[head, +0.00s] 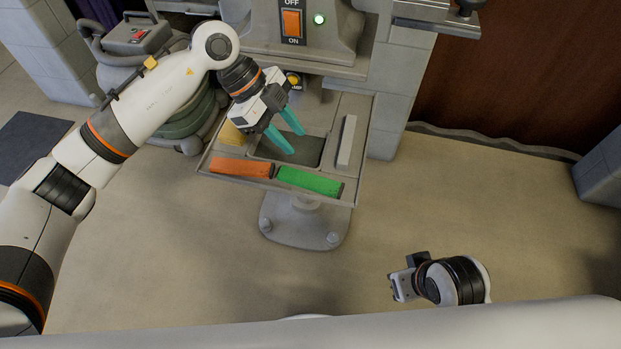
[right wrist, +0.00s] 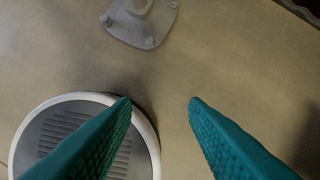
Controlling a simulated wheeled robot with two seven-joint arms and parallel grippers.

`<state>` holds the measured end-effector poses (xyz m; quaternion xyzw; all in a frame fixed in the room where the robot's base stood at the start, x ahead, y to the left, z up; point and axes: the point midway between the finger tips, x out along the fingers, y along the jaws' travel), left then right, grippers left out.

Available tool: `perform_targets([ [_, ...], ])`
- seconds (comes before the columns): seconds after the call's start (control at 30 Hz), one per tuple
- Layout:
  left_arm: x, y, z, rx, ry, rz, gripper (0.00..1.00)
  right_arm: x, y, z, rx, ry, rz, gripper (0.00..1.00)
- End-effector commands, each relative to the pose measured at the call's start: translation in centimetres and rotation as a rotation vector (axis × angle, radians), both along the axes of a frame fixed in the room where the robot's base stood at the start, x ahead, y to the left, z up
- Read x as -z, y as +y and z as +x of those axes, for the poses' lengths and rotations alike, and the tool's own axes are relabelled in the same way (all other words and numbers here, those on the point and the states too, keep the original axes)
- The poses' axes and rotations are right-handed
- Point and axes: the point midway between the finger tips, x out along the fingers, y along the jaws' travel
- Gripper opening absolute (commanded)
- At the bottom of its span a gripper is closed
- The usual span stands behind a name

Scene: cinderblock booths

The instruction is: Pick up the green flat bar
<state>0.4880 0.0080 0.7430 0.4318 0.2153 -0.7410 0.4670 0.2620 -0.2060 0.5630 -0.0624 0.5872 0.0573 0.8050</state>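The green flat bar (head: 309,181) lies along the front edge of the grey tray table (head: 347,198), right of an orange bar (head: 240,167). My left gripper (head: 291,142) is open, its two teal fingers apart and empty, above the dark recess in the tray, behind the green bar and not touching it. My right gripper shows in the right wrist view (right wrist: 160,103) with its teal fingers spread and nothing between them, over the floor. In the head view my right wrist is low at the right, away from the table.
A yellow block (head: 232,135) sits at the tray's left and a white bar (head: 347,141) at its right. A machine with an OFF/ON switch (head: 292,23) stands behind. A green-grey vacuum-like machine (head: 185,125) is at left. The floor at right is clear.

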Motion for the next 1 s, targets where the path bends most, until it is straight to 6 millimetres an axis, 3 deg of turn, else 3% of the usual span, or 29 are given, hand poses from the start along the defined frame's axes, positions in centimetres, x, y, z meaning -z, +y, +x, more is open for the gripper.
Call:
perform_targets([
  [0.1,0.2,2.6,1.2,-0.055,-0.003,0.157,0.35,-0.1,0.0,-0.1,0.000,-0.001,0.000,0.40],
  [0.2,0.6,3.2,1.3,-0.072,-0.001,0.199,0.35,0.0,0.0,-0.1,0.000,-0.001,-0.001,0.40],
  [0.5,5.0,1.5,0.4,-0.070,0.002,0.195,0.35,1.2,0.0,-0.1,0.000,-0.002,0.000,0.40],
  [0.7,6.7,0.7,0.1,-0.070,0.000,0.194,0.35,1.1,0.4,1.3,-0.005,-0.073,0.015,0.40],
  [1.0,9.6,-1.0,-0.9,-0.068,0.001,0.193,0.35,-0.1,1.8,5.8,-0.025,-0.317,0.066,0.40],
])
